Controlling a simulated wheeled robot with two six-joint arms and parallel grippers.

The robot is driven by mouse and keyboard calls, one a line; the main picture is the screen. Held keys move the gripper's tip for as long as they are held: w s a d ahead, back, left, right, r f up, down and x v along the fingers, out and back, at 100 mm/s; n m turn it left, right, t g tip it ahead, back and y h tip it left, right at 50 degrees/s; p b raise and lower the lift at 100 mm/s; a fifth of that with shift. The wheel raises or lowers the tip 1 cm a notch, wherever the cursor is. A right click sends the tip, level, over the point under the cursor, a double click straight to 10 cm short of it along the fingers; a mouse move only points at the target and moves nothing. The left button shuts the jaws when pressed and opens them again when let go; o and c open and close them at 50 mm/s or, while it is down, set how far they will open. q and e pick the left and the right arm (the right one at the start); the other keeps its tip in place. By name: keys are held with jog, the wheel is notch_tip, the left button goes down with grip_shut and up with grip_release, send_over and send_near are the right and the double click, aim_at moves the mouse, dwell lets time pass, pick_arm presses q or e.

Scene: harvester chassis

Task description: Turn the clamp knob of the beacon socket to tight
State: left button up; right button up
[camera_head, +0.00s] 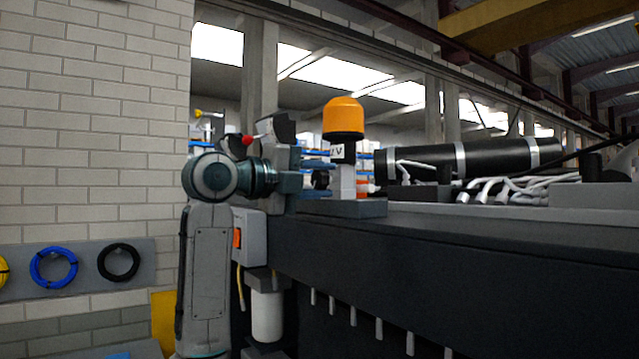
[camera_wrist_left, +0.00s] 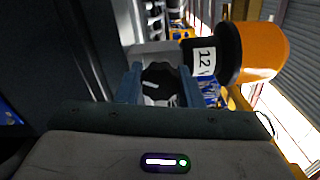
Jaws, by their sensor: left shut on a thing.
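The beacon, an orange dome on a black base (camera_head: 343,118), stands upright in a light grey socket (camera_head: 346,181) on the chassis edge. It also shows on its side in the left wrist view (camera_wrist_left: 258,52), with a white "12 V" label. The black clamp knob (camera_wrist_left: 161,76) has a white mark and sits between the two blue-grey fingers of my left gripper (camera_wrist_left: 160,92). In the head view my left gripper (camera_head: 318,180) reaches the socket from the left and is shut on the knob, which is mostly hidden there. My right gripper is not in view.
The dark chassis (camera_head: 450,255) runs to the right, carrying a black cylinder (camera_head: 470,162) with light bands and several white hoses (camera_head: 515,188). A grey box with an orange switch (camera_head: 249,237) is below my left wrist. A brick wall (camera_head: 90,110) with coiled cables stands left.

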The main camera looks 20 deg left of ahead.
pick_arm(q)
jog(key=shift+f+m, duration=0.1)
jog(key=shift+m, duration=0.4)
jog(key=o, duration=0.9)
jog(key=shift+o, duration=0.3)
